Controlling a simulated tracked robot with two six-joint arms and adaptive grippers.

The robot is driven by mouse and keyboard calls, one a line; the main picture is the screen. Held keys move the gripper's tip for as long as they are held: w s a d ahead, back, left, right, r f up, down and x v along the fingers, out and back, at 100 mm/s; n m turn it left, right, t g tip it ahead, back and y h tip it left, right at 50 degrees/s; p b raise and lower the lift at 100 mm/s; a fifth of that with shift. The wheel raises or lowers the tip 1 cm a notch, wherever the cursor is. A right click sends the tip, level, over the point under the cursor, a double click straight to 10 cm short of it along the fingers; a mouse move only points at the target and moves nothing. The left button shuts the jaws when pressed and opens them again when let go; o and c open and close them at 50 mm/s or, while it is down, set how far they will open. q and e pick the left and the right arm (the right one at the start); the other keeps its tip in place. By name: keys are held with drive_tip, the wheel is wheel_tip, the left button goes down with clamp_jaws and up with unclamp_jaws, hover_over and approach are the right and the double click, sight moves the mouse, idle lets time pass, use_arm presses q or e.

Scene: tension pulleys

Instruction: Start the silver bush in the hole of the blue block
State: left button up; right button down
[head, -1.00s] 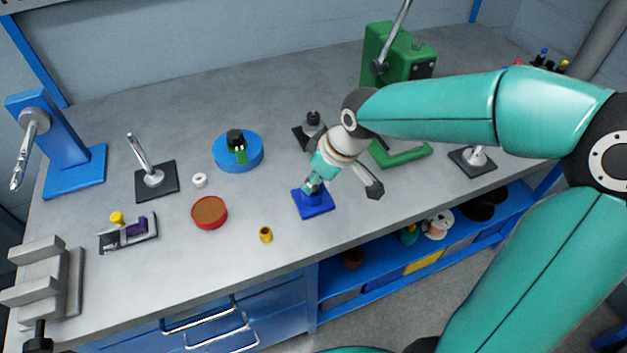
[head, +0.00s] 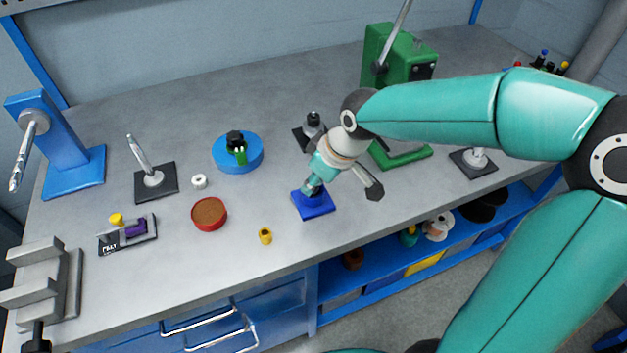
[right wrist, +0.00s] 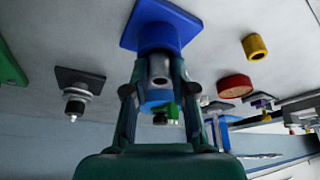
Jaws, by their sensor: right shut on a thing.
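The blue block (head: 318,206) sits near the front edge of the grey bench, a square plate with a raised middle part. It also shows at the top of the right wrist view (right wrist: 160,26). My right gripper (head: 311,187) is directly over the block, reaching down to it. In the right wrist view its fingers are shut on the silver bush (right wrist: 159,69), whose dark bore shows. The bush is in line with the block's raised part and close against it. The hole is hidden, so I cannot tell whether the bush's end is inside. My left gripper is not in view.
A yellow bush (head: 265,236) and a red round tray (head: 209,214) stand left of the block. A blue round holder (head: 225,160) and a dark-based post (head: 312,124) are behind. A green press (head: 395,60) stands at the back right.

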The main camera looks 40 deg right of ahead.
idle(1.0)
drive_tip(key=shift+f+b, duration=0.2)
drive_tip(key=shift+b, duration=0.2)
drive_tip(key=shift+r, duration=0.3)
idle(0.6)
drive_tip(key=shift+f, duration=0.2)
drive_tip(key=shift+f, duration=0.15)
drive_tip(key=shift+w+r, duration=0.1)
drive_tip(key=shift+r, duration=0.25)
idle(0.8)
idle(0.6)
